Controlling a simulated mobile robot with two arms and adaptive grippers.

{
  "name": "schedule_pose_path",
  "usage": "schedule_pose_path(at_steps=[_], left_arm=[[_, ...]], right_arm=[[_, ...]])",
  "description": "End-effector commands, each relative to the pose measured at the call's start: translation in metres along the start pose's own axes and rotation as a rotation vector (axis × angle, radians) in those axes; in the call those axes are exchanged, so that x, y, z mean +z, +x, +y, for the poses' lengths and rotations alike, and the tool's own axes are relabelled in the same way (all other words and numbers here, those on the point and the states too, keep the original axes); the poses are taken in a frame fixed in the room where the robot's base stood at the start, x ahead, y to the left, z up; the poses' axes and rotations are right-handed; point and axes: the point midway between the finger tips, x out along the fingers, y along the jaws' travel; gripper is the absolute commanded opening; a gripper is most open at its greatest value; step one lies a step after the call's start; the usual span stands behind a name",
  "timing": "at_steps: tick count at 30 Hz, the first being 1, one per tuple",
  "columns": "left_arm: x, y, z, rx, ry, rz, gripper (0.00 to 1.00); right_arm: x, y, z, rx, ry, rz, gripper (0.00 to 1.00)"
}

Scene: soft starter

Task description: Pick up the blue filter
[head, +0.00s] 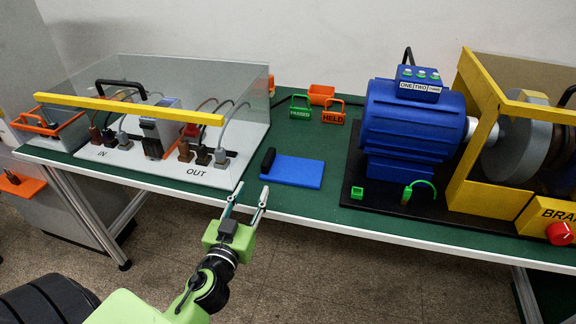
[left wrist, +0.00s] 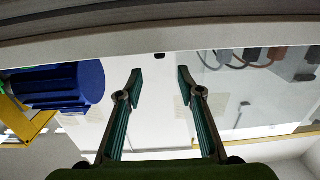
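A flat blue plate with a black grip at its left end, the only thing I can take for the blue filter (head: 292,171), lies on the green table top near its front edge. My left gripper (head: 250,190) is in front of the table's edge, a little left of and nearer than the plate. Its two fingers are apart with nothing between them, also in the left wrist view (left wrist: 159,72). They do not touch the plate. The plate cannot be made out in the left wrist view. My right gripper is not in view.
A clear-walled box with plugs (head: 197,169) and a yellow bar (head: 130,108) stands left. A blue motor (head: 410,120) with a yellow frame (head: 478,90) stands right on a black base. Green and orange tags (head: 333,118) lie behind the plate. The green top (head: 335,165) around the plate is clear.

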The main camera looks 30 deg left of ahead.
Motion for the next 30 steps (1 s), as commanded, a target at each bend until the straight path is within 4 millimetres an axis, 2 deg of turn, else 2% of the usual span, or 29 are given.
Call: schedule_pose_path(at_steps=[1,4,13,21,30], left_arm=[[-0.004,0.012,0.0,0.001,0.002,0.002,0.35],[-0.003,0.029,0.0,0.001,0.001,0.001,0.35],[-0.003,0.054,0.0,-0.001,0.002,-0.001,0.35],[-0.003,0.091,0.0,-0.001,0.001,-0.001,0.35],[-0.001,0.096,0.0,-0.001,0.0,-0.002,0.35]], right_arm=[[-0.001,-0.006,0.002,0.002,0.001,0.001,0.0],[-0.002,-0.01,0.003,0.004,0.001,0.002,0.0],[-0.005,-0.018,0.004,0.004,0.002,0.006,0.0],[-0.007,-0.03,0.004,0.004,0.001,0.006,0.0],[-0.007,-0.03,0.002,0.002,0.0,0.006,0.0]])
